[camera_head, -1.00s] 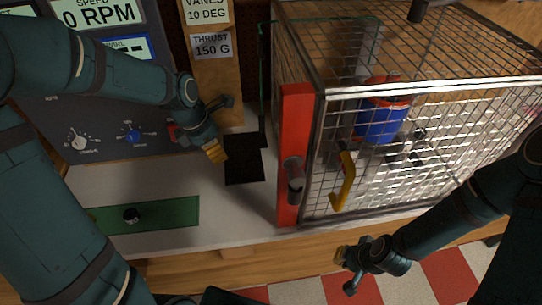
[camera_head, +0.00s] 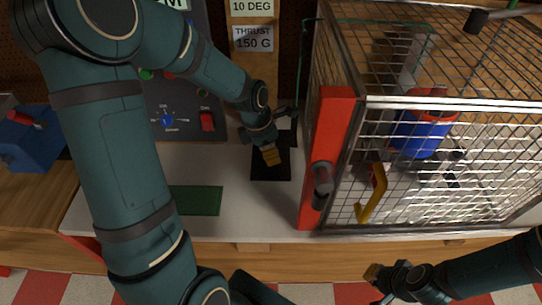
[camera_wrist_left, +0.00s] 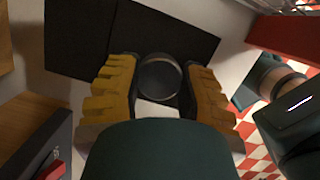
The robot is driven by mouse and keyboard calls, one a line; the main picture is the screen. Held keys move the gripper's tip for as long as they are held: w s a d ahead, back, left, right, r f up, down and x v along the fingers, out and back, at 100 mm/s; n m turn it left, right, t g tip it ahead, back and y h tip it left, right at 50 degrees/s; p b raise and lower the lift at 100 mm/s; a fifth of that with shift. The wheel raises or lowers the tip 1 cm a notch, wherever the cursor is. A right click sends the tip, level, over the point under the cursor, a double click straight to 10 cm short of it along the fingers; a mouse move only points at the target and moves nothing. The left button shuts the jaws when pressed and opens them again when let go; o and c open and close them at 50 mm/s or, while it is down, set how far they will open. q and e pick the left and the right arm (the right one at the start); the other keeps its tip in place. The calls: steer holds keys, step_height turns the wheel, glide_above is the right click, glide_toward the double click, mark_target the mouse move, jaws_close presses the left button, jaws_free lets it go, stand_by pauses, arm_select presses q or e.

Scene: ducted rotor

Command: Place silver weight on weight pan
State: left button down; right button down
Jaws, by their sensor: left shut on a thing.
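The weight is hard to make out in the head view. My right gripper (camera_head: 376,285) is low at the right, off the bench's front, its jaw opening unclear.
A wire mesh cage (camera_head: 440,175) with a red post (camera_head: 325,150) and yellow handle (camera_head: 371,200) stands right of the pan. A green mat (camera_head: 200,201) lies left of it, partly behind my left arm. A control panel (camera_head: 185,105) stands behind.

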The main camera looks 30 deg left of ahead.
arm_select(q)
steer(key=shift+a+x, duration=0.2)
steer(key=shift+x, duration=0.95)
steer(key=shift+s, duration=0.1)
steer(key=shift+f, duration=0.15)
steer(key=c, duration=0.6)
jaws_free()
steer(key=shift+r, duration=0.25)
steer(key=p+v, duration=0.1)
steer(key=v, duration=1.1)
steer(key=shift+p, duration=0.35)
